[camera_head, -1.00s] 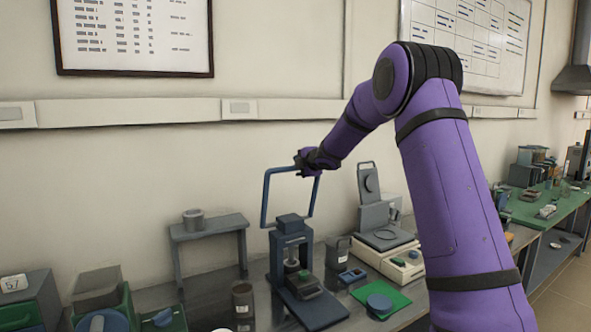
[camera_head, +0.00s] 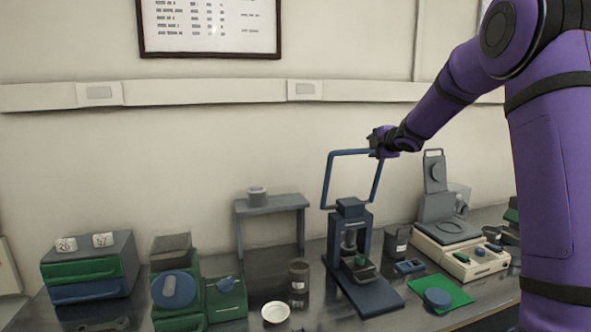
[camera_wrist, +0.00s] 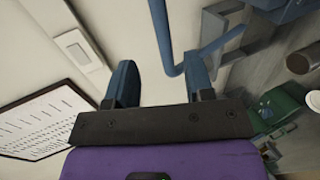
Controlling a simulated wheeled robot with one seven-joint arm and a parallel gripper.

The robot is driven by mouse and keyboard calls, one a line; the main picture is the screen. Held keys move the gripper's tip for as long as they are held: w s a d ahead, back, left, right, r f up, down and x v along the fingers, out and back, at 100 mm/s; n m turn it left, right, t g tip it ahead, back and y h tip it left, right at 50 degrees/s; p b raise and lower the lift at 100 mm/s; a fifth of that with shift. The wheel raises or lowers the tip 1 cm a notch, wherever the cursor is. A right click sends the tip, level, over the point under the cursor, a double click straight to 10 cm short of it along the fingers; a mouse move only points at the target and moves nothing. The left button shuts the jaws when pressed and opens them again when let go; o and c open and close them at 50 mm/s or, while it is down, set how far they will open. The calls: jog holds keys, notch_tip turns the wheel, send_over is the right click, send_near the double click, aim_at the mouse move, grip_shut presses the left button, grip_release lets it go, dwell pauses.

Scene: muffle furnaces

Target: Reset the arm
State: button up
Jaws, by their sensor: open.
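My purple arm reaches in from the right in the head view. My gripper (camera_head: 376,143) is at the top right corner of the blue handle frame (camera_head: 328,180) of the blue press (camera_head: 347,232) on the bench. In the wrist view my gripper (camera_wrist: 160,85) has its two blue fingers spread apart with nothing between them. There the blue handle bar (camera_wrist: 163,40) passes beside the right finger. I cannot tell if it touches.
Green drawer boxes (camera_head: 90,270), a white dish (camera_head: 275,312), a green mat (camera_head: 455,293) and a pale device (camera_head: 470,262) crowd the bench. The wall is close behind.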

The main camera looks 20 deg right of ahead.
jog(key=s+a+r+m+g+h, duration=0.1)
jog(key=s+a+r+m, duration=0.2)
jog(key=s, duration=0.4)
jog(key=s+a+r+m+g+h, duration=0.1)
jog(key=s+a+r+m+h, duration=0.1)
jog(key=s+m, duration=0.35)
jog(key=s+a+r+m+g+h, duration=0.1)
jog(key=s+a+r+m, duration=0.15)
jog(key=s, duration=0.55)
jog(key=s+a+f+m+g+y, duration=0.1)
jog(key=s+a+f+m+g, duration=0.1)
jog(key=s, duration=0.8)
jog(key=s+a+f+m+g+y, duration=0.1)
jog(key=s+a+f+m+g, duration=0.1)
jog(key=s, duration=0.8)
jog(key=s+a+f+m+g+y, duration=0.1)
jog(key=s+a+f+m, duration=0.2)
jog(key=s, duration=0.7)
jog(key=a+f, duration=0.2)
jog(key=a, duration=0.2)
jog(key=shift+s+g+y, duration=0.25)
jog(key=shift+g+y, duration=0.05)
jog(key=shift+g, duration=0.1)
